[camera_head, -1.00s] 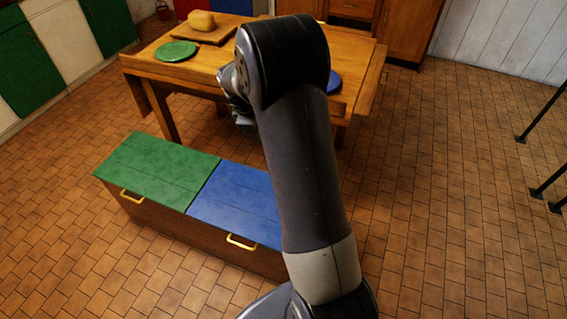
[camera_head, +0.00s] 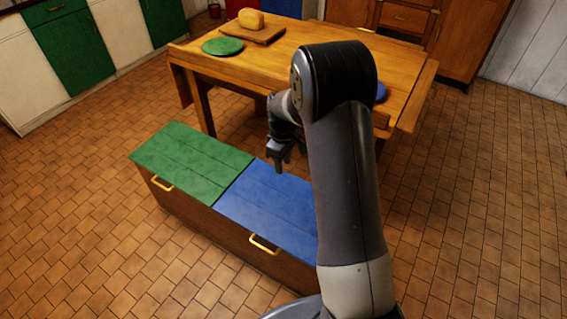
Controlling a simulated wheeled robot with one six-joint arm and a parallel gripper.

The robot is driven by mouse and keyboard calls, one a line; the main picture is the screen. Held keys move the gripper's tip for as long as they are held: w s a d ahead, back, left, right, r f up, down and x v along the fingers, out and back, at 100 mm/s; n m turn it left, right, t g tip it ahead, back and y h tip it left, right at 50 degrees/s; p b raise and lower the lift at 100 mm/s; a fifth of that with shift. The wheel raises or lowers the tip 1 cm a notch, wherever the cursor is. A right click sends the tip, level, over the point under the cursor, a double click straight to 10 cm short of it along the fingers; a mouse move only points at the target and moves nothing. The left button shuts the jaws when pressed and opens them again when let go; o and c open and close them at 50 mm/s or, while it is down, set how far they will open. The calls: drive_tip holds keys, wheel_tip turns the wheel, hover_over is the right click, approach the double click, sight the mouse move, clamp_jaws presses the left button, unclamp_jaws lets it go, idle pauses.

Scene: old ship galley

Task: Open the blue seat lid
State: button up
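The blue seat lid (camera_head: 262,206) lies shut on the right half of a low wooden bench (camera_head: 200,214). A yellow handle (camera_head: 265,245) sits at its front edge. My arm covers the right end of the lid. The green seat lid (camera_head: 190,160) lies shut beside it on the left, with its own yellow handle (camera_head: 161,184). My gripper (camera_head: 282,163) shows small and dark, pointing down at the far edge of the blue lid in the picture. Its fingers are too small to tell whether they are open, and I see nothing held.
A wooden table (camera_head: 310,45) stands behind the bench, bearing a green plate (camera_head: 222,46), a bread loaf (camera_head: 251,18) on a board (camera_head: 266,35), and a blue plate (camera_head: 380,92) partly hidden by my arm. The tiled floor (camera_head: 80,240) is clear in front and left.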

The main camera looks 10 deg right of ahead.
drive_tip(key=shift+f, duration=0.45)
drive_tip(key=shift+c, duration=0.3)
clamp_jaws()
idle(0.8)
drive_tip(key=shift+o, duration=0.3)
unclamp_jaws()
drive_tip(key=shift+r, duration=0.15)
wheel_tip(320, 180, up, 11)
drive_tip(key=shift+f, duration=0.2)
